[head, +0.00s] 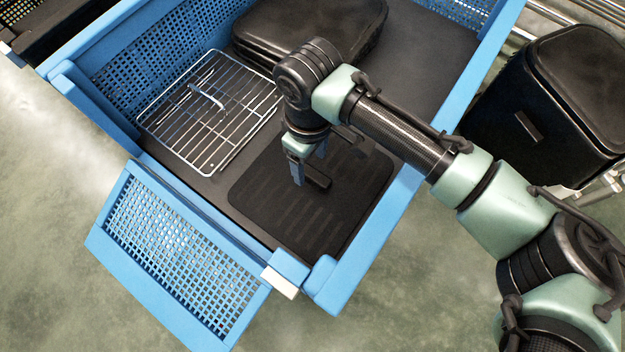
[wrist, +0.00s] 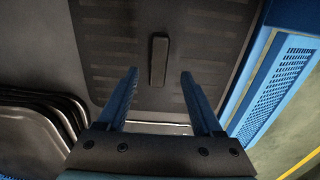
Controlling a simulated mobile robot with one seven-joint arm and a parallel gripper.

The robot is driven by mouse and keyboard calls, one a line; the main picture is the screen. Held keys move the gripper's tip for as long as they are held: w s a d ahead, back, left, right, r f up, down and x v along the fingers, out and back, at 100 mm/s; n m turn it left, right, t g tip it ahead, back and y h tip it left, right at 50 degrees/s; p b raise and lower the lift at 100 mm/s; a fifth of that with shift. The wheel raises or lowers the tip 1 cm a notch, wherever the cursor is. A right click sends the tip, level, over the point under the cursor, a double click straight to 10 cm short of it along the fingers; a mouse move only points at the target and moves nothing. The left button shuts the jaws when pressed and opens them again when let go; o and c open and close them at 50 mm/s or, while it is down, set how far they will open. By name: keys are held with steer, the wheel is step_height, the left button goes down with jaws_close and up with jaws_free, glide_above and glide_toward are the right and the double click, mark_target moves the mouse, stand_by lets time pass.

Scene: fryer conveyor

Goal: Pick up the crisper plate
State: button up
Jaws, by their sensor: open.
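The crisper plate (head: 285,215) is a flat black slotted plate with a short upright bar handle (head: 318,180) at its middle. It lies on the dark floor of the blue crate, near the crate's front corner. In the wrist view the plate (wrist: 205,42) fills the upper middle, and its handle (wrist: 158,60) stands ahead of the gap between my fingers. My gripper (head: 309,167) points down over the plate, open and empty, close to the handle. In the wrist view my gripper's fingertips (wrist: 160,75) are spread wider than the handle. My arm hides part of the plate's far side.
The blue crate (head: 395,215) has raised walls; a perforated flap (head: 180,245) hangs at its front left. A wire rack (head: 215,115) lies left of the plate. A black rounded case (head: 310,25) lies behind. A black bin-like appliance (head: 545,105) stands outside, right.

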mark_target(312, 173)
steer(key=shift+d+f+b, duration=0.15)
steer(key=shift+f+b, duration=1.2)
steer(key=shift+b, duration=0.05)
steer(key=shift+d+f+b, duration=0.1)
steer(key=shift+f+b, duration=1.25)
steer(key=shift+b, duration=0.05)
jaws_close()
